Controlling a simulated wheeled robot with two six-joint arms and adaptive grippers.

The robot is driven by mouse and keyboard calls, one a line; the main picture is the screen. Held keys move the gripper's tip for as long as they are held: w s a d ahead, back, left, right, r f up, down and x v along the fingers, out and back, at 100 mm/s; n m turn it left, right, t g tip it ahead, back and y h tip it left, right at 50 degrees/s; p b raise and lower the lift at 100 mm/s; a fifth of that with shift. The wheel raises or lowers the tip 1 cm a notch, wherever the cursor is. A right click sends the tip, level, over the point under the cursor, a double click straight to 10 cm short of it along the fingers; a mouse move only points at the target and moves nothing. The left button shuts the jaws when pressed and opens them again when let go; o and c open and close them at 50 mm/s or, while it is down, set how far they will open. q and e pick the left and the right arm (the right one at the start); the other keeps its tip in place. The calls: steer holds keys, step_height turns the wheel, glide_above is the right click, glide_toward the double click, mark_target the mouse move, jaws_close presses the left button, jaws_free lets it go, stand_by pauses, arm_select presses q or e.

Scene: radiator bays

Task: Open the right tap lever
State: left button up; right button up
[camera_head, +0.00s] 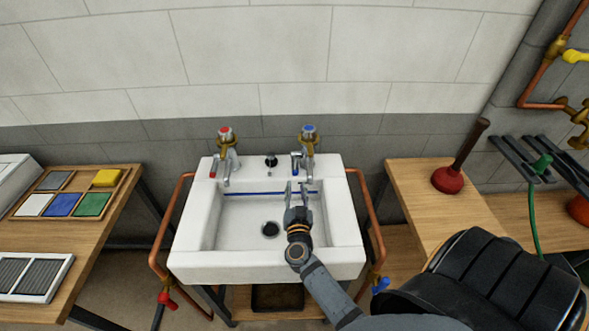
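The right tap (308,142) stands on the back right of the white sink (207,215), with a blue cap on top and brass and chrome below. A small blue-marked lever (295,161) shows at its left side. My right gripper (298,186) is over the basin, in front of and below the right tap in the picture. Its two fingers point toward the tap and stand apart, with nothing between them. It appears apart from the tap. My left gripper is not in view.
The left tap (226,146) has a red cap. Copper pipes (161,225) run down both sides of the sink. A wooden table with a tray of coloured pads (90,204) stands left. A plunger (449,178) stands on the right table (410,190).

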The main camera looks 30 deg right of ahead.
mark_target(295, 167)
steer(key=x, duration=0.7)
steer(key=f+x, duration=0.1)
steer(key=x, duration=0.3)
steer(key=shift+w+d, duration=0.2)
jaws_close()
